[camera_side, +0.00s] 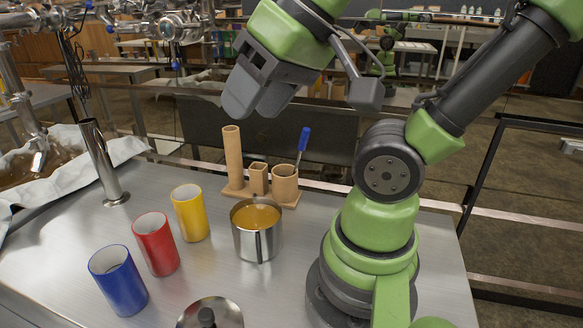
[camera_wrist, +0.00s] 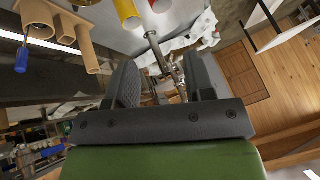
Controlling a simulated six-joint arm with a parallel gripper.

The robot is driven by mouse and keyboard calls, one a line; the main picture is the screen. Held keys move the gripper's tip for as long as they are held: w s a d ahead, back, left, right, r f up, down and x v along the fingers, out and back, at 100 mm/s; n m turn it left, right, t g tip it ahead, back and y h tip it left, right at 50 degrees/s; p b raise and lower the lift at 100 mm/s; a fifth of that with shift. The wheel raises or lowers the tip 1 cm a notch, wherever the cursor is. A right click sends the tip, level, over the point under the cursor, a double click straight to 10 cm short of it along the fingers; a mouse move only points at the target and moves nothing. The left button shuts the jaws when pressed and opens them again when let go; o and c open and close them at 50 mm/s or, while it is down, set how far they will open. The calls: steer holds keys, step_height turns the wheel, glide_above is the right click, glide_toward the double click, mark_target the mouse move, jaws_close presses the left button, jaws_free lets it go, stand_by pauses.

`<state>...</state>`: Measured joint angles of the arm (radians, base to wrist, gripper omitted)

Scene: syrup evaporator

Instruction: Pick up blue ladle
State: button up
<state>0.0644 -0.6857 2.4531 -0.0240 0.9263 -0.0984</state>
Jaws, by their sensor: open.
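The blue ladle (camera_side: 304,140) stands, leaning slightly, in the right-hand round cup of a tan wooden holder (camera_side: 236,190). Only its blue handle and a short length of shaft show in the side view; its lower end is hidden in the cup. In the wrist view its blue handle (camera_wrist: 21,60) is at the far left, beside the holder (camera_wrist: 88,52) at the top left. My gripper (camera_side: 256,100) is open and empty, raised above the holder and to the left of the ladle. In the wrist view its two fingers (camera_wrist: 165,82) are apart with nothing held between them.
A metal pot (camera_side: 245,243) of amber liquid stands in front of the holder. Yellow (camera_side: 190,213), red (camera_side: 156,245) and blue (camera_side: 118,280) cups stand left of it. A lid (camera_side: 211,318) lies at the front. A metal tube (camera_side: 104,165) stands at the back left.

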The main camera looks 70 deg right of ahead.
steer(key=w+d+n+g+h, duration=0.1)
steer(key=w+d+g+h, duration=0.15)
steer(key=d, duration=0.35)
steer(key=n+g, duration=0.4)
glide_above(306, 132)
steer(key=shift+y, duration=0.35)
step_height(306, 132, down, 5)
steer(key=shift+d+r, duration=0.1)
steer(key=f, duration=0.4)
steer(key=shift+d+f, duration=0.2)
steer(key=shift+d, duration=0.05)
step_height(306, 132, down, 6)
steer(key=shift+w+r, duration=0.1)
steer(key=shift+c, duration=0.2)
steer(key=c, duration=0.8)
